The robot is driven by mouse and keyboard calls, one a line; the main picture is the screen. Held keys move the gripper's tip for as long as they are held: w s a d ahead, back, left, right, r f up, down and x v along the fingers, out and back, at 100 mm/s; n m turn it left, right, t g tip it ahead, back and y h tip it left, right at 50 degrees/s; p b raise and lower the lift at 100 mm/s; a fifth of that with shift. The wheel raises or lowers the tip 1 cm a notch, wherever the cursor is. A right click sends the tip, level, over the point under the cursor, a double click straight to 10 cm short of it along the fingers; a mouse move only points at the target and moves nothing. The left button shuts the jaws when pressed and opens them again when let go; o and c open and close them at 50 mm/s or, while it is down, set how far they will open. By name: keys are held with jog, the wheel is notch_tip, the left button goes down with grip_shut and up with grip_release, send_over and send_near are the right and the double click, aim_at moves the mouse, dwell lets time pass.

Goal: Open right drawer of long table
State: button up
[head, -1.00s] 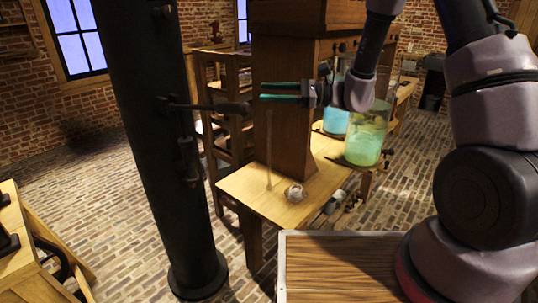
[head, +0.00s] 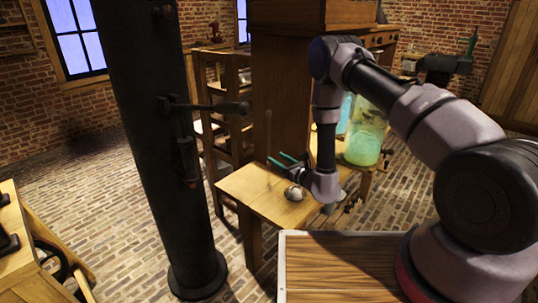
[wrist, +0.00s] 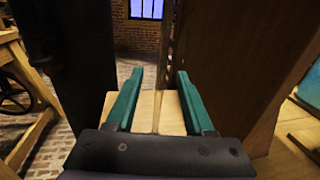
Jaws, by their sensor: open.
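The long table (head: 238,183) is wooden, and its near end shows in the middle of the head view. I cannot make out its right drawer in either view. My gripper (head: 276,157) is open and empty, low over the near end of the tabletop, beside the tall wooden cabinet (head: 283,90) standing there. In the wrist view, the two teal fingers (wrist: 160,73) are spread, with the tabletop (wrist: 145,108) showing between them. The cabinet's side (wrist: 235,60) is close to the right of the fingers.
A dark column (head: 160,150) stands left of the table. A jar of green liquid (head: 366,145) and a blue one (head: 345,112) stand right of the cabinet, partly behind my arm. A small round object (head: 294,193) lies on the tabletop.

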aim_at(269, 153)
jog(key=x, duration=0.6)
jog(key=shift+w+f, duration=0.15)
jog(key=shift+w, duration=0.2)
grip_shut()
